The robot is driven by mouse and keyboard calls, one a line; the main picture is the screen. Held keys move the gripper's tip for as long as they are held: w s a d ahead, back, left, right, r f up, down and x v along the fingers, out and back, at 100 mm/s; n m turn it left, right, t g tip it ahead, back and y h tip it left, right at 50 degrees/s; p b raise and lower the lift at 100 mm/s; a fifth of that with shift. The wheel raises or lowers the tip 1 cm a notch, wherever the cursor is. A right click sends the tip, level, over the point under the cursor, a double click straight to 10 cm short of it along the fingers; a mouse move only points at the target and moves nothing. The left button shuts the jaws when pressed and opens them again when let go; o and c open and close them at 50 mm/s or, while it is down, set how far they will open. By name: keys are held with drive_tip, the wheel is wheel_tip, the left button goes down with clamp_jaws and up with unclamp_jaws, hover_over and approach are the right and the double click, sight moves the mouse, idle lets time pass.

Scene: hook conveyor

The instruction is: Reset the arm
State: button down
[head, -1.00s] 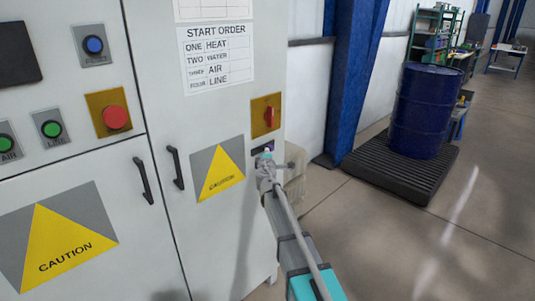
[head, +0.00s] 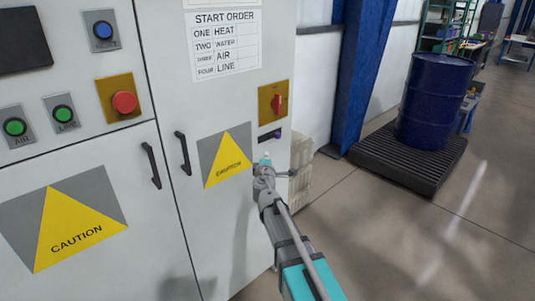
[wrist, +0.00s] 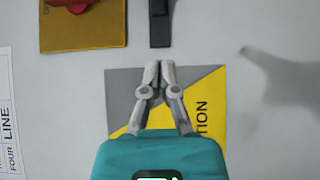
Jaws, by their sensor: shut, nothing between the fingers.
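My gripper (head: 265,163) reaches up from the lower middle of the head view, in front of the white cabinet (head: 239,110). It hangs just below a small dark fitting (head: 270,136) and a red rotary switch (head: 277,105) on a yellow plate. In the wrist view my gripper (wrist: 158,70) has its two grey fingertips together with nothing between them. Behind them is the yellow and grey caution sign (wrist: 209,106). The dark fitting (wrist: 160,22) is above the tips, and the switch's yellow plate (wrist: 83,34) is at upper left. I see no contact with the cabinet, though depth is hard to judge.
The cabinet carries green, blue and red buttons (head: 123,102), black door handles (head: 183,152) and a start order sheet (head: 222,45). A blue pillar (head: 362,70) and a blue barrel (head: 432,100) on a black pallet (head: 410,164) stand at right. Floor right of my arm is clear.

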idle(0.4)
drive_tip(key=s+d+f+m+g+h+p, duration=0.2)
drive_tip(key=s+d+f+m+g+h, duration=0.15)
drive_tip(key=s+d+m, duration=0.35)
drive_tip(key=s+d+f+m+g+h+p, duration=0.25)
drive_tip(key=s+d+m+g, duration=0.25)
drive_tip(key=d, duration=0.3)
drive_tip(key=s+a+f+m+g+y+p, duration=0.1)
drive_tip(key=s+f+m+g+y, duration=0.1)
drive_tip(key=s, duration=0.7)
drive_tip(key=s+a+f+m+g+y+p, duration=0.1)
drive_tip(key=s+f+m+g+y, duration=0.2)
drive_tip(key=s+g, duration=0.4)
drive_tip(key=s+f+y, duration=0.1)
drive_tip(key=s+y, duration=0.1)
drive_tip(key=shift+a+y, duration=0.3)
drive_tip(key=shift+a, duration=0.05)
drive_tip(key=shift+g, duration=0.25)
